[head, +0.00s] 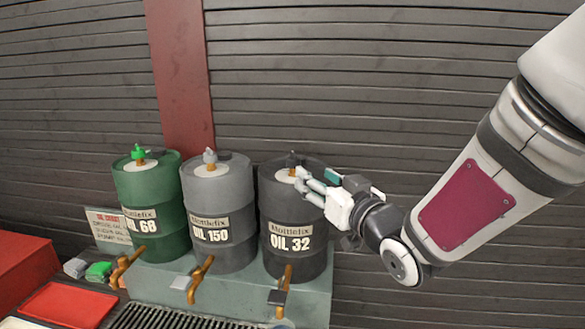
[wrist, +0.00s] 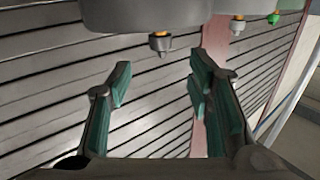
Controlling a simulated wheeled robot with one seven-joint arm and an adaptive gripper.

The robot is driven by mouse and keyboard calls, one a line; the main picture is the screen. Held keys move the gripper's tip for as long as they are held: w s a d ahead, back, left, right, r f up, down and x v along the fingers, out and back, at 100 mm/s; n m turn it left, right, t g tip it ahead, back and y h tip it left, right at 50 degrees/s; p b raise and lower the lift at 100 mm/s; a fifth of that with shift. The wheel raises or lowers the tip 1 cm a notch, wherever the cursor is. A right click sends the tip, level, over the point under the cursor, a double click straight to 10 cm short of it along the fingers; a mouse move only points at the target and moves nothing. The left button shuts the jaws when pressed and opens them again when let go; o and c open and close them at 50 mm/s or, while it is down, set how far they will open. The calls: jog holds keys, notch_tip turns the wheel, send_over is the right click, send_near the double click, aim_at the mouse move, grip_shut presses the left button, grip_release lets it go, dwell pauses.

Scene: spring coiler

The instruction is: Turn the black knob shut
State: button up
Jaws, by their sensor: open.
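The black knob (head: 292,158) sits on a short orange stem on top of the dark drum labelled OIL 32 (head: 290,238), the rightmost of the three drums. My gripper (head: 313,180) is just right of the knob, near the drum's top, with its fingers pointing left. In the wrist view, which looks upside down, the knob (wrist: 160,43) hangs from the drum top. It lines up sideways with the gap between the open, empty fingers (wrist: 159,82) and appears beyond their tips. No contact shows; the exact distance is hard to tell.
A grey drum OIL 150 (head: 217,210) with a grey knob (head: 210,155) and a green drum OIL 68 (head: 148,205) with a green knob (head: 138,152) stand to the left. Brown taps (head: 199,280) stick out in front. The dark slatted wall (head: 400,60) is behind.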

aim_at(297, 164)
jog(key=b, duration=0.2)
jog(key=shift+w+a+f+b, duration=0.15)
jog(key=shift+w+f+b, duration=0.05)
jog(key=shift+w+b, duration=0.1)
jog(key=b+x, duration=0.3)
jog(key=x, duration=0.7)
jog(key=shift+w+a+r, duration=0.1)
jog(key=shift+w+a, duration=0.05)
jog(key=shift+w, duration=0.25)
grip_shut()
